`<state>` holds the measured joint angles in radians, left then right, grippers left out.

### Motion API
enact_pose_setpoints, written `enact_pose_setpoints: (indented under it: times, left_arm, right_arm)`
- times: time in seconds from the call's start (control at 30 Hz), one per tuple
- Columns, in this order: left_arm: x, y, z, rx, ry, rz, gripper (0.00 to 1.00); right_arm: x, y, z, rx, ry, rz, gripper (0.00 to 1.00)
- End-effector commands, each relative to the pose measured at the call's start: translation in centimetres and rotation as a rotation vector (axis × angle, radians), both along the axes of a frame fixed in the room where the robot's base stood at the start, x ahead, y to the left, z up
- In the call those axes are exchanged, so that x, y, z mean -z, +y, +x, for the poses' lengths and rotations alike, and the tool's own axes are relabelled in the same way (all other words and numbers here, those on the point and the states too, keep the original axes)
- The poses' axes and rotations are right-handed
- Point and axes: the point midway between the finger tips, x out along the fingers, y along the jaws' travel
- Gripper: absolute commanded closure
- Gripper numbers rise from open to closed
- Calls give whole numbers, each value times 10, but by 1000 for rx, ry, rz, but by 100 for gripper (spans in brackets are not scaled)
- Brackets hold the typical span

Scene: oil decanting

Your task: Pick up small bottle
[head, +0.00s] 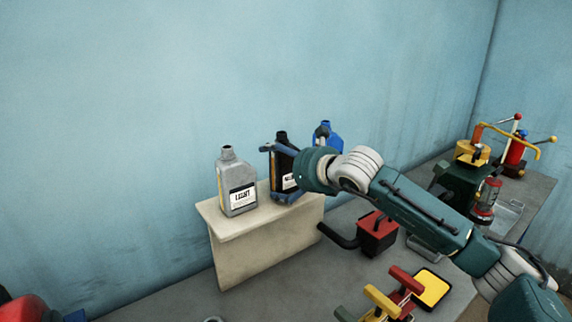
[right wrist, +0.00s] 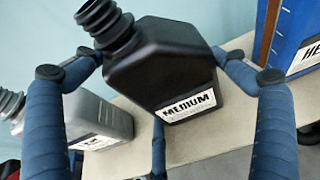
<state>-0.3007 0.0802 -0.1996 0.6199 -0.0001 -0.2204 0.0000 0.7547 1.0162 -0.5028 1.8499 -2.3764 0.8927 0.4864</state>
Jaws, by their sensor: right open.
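A black bottle labelled MEDIUM (right wrist: 170,65) stands on a cream stand (head: 255,252); in the head view, its dark neck (head: 282,137) shows behind my right gripper. My right gripper (head: 272,168) is open, with its blue fingers around the black bottle; in the right wrist view, the fingers (right wrist: 155,62) are on both sides of it. Whether they touch it, I cannot tell. A grey bottle labelled LIGHT (head: 238,180) stands to its left. A blue bottle (head: 335,131) is to its right, partly hidden by my right wrist. My left gripper is out of view.
A red and black box (head: 377,236), a yellow-topped pad (head: 432,288) and red and yellow handled parts (head: 390,297) lie on the grey bench (head: 290,298). Green machinery with a yellow top (head: 473,152) stands at the right. The blue wall is close behind the stand.

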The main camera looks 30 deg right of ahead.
Motion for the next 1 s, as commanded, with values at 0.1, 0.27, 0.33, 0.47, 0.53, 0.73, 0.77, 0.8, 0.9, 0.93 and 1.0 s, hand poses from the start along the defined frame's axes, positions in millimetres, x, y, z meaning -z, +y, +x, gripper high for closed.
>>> enact_pose_setpoints:
  times: [0.1, 0.27, 0.33, 0.47, 0.53, 0.73, 0.77, 0.8, 0.9, 0.93, 1.0]
  left_arm:
    - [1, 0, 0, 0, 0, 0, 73]
    - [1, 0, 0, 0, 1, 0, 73]
    - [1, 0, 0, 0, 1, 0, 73]
    - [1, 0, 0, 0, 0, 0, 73]
    - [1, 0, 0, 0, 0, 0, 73]
    - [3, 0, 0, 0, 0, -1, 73]
    - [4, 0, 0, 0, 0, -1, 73]
    - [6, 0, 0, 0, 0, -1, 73]
    - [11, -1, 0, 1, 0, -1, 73]
    - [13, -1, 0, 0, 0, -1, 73]
    - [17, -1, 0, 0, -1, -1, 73]
  right_arm:
    - [0, 0, 0, 0, 0, 0, 4]
    - [0, 0, 0, 0, 0, 0, 36]
    - [0, 0, 0, 0, 0, 0, 50]
    - [-2, 0, 0, 0, -5, 0, 52]
    - [-2, 0, 0, 0, -5, 0, 52]
    - [-9, 0, 0, 1, -8, 1, 52]
    - [-11, -1, 0, 1, -8, 1, 52]
    - [-16, -1, 1, 2, -9, 0, 52]
    - [-33, 0, 0, 0, -13, 1, 52]
    - [-39, 0, 0, 1, -14, 2, 52]
    - [-59, 0, 1, 0, -17, 2, 52]
